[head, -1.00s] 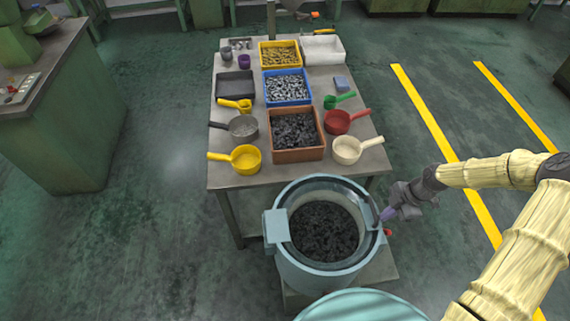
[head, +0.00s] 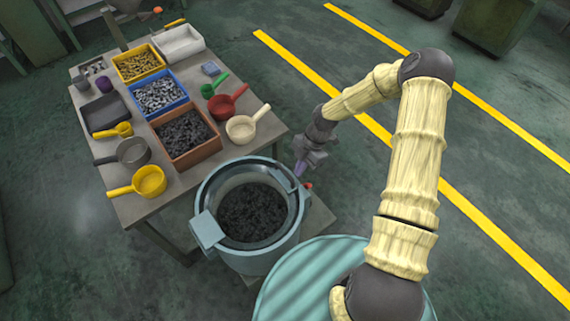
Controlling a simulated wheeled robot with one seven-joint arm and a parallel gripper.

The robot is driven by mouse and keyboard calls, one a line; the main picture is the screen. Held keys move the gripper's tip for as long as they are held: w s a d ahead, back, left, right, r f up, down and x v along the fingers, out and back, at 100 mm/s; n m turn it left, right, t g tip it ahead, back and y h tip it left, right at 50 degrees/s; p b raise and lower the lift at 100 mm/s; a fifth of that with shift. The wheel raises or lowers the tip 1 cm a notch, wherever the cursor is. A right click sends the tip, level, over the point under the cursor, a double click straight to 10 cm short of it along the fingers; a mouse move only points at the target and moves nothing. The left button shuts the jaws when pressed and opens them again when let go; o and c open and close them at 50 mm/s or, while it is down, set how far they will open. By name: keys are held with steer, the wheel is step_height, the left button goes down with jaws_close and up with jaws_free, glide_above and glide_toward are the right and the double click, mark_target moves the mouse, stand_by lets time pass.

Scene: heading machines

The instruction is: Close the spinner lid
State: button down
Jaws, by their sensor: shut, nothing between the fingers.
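The spinner is a pale teal tub (head: 257,258) with its mouth open to view. Dark small parts (head: 252,212) fill its inner basket. A teal block (head: 207,230) sits on its left rim and a flat grey-blue piece (head: 284,180) on its upper right rim. A ridged teal round cover (head: 300,290) shows nearer to me at the bottom, partly behind my arm; I cannot tell if it is the spinner's lid. My gripper (head: 299,170) is shut and empty, with purplish fingertips just beside the upper right rim. I cannot tell whether they touch it.
A metal table (head: 160,207) behind the tub, to the upper left, holds an orange bin (head: 209,150), a blue bin (head: 186,105), a yellow bin (head: 161,73) and several scoops. A red knob (head: 308,186) is at the tub's right.

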steer(key=w+d+r+b, duration=0.3)
steer(key=w+d+r, duration=0.1)
steer(key=r, duration=0.5)
steer(key=shift+d, duration=0.8)
steer(key=s+d+r+m+t+h, duration=0.2)
steer(key=s+r+m, duration=0.5)
steer(key=m, duration=0.5)
steer(key=s+d+r+m+t+h, duration=0.1)
steer(key=s+d+r+m+t, duration=0.1)
steer(key=s+r+m, duration=0.5)
steer(key=s+m+t, duration=0.1)
steer(key=s+m, duration=0.3)
steer(key=m, duration=0.2)
steer(key=shift+r+h, duration=0.25)
steer(key=shift+h, duration=0.15)
